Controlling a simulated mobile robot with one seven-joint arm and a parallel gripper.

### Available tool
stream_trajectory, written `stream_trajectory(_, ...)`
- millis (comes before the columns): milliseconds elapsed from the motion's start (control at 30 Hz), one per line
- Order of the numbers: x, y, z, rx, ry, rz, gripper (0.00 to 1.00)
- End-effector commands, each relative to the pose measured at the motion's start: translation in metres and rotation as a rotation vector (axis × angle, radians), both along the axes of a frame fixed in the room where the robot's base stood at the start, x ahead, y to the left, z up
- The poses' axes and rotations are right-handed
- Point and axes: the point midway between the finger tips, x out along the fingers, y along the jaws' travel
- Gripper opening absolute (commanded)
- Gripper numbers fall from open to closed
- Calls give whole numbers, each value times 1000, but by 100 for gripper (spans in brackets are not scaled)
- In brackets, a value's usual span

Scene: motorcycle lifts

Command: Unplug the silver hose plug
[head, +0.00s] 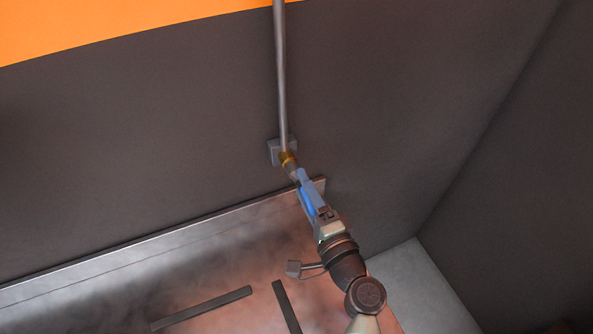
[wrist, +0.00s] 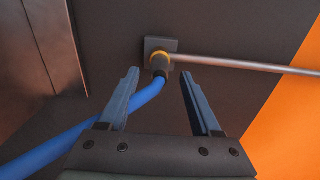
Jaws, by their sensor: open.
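The silver hose plug (wrist: 160,66) looks dark grey in the wrist view. It sits at a brass-coloured collar (wrist: 161,56) on a grey wall block (wrist: 160,43). A blue hose (wrist: 40,154) runs from the plug and bends to the lower left, passing by the left finger. My gripper (wrist: 158,73) is open, its two blue fingers spread to either side of the plug, with a gap on both sides. In the head view my gripper (head: 298,174) points up at the brass collar (head: 288,160) and hides most of the plug and hose.
A metal pipe (head: 281,75) rises from the wall block (head: 275,151) along the dark wall (head: 150,125). A steel bench (head: 110,290) with a raised back edge lies below, with dark bars (head: 200,309) on it. Open wall lies right of the fitting.

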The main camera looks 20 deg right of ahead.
Motion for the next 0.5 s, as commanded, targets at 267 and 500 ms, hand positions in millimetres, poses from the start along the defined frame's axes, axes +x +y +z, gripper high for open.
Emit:
stream_trajectory(267,32,2,-1,-1,-1,2,65)
stream_trajectory(500,40,1,-1,0,0,0,65)
